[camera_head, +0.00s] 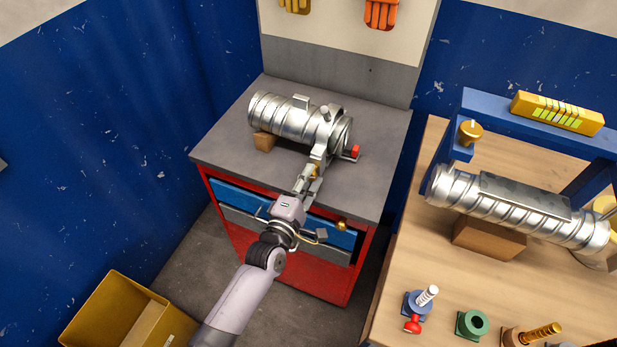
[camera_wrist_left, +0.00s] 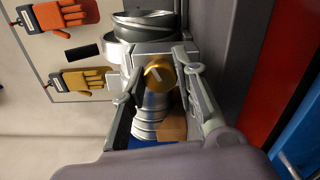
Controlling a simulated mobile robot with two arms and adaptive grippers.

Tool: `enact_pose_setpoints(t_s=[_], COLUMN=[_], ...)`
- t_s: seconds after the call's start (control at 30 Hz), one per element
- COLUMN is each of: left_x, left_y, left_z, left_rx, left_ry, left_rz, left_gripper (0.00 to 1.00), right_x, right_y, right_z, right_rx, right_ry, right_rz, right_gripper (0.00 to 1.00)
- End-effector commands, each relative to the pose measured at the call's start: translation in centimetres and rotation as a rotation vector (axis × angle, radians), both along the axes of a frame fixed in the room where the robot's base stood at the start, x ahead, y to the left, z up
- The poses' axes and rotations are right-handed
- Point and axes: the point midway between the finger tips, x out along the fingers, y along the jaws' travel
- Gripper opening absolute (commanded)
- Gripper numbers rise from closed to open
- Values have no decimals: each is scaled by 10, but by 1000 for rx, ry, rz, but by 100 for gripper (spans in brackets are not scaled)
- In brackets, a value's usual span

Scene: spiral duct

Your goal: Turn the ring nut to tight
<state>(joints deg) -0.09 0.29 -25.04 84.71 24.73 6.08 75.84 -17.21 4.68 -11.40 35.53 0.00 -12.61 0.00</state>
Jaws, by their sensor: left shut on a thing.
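A brass round knob with a pale line on its face, which I take for the ring nut (camera_wrist_left: 159,74), sits against a grey block on the clamp of a silver spiral duct (camera_head: 290,118). Only a bit of the knob (camera_head: 316,171) shows in the head view. The duct lies on a grey-topped cabinet, propped on a wooden block. My left gripper (camera_head: 314,172) reaches it from the front. In the wrist view my left gripper (camera_wrist_left: 160,72) has one finger on each side of the knob and is shut on it; the exact contact is hard to see. My right gripper is not in view.
A red-tipped handle (camera_head: 355,152) sticks out right of the clamp. The grey cabinet top (camera_head: 225,150) is clear at left. A wooden table (camera_head: 415,255) at right carries another duct (camera_head: 520,205), a blue frame (camera_head: 505,108) and small fittings. A yellow box (camera_head: 110,305) stands lower left.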

Motion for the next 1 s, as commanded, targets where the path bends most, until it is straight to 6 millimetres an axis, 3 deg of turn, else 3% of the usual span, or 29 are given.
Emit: enact_pose_setpoints(t_s=[1.0], left_x=[0], left_y=[0], left_z=[-2], left_rx=[892], left_ry=[-366], left_rz=[-1], left_gripper=[0], right_x=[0], right_y=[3], right_z=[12], right_rx=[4], right_ry=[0], right_rz=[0], right_gripper=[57])
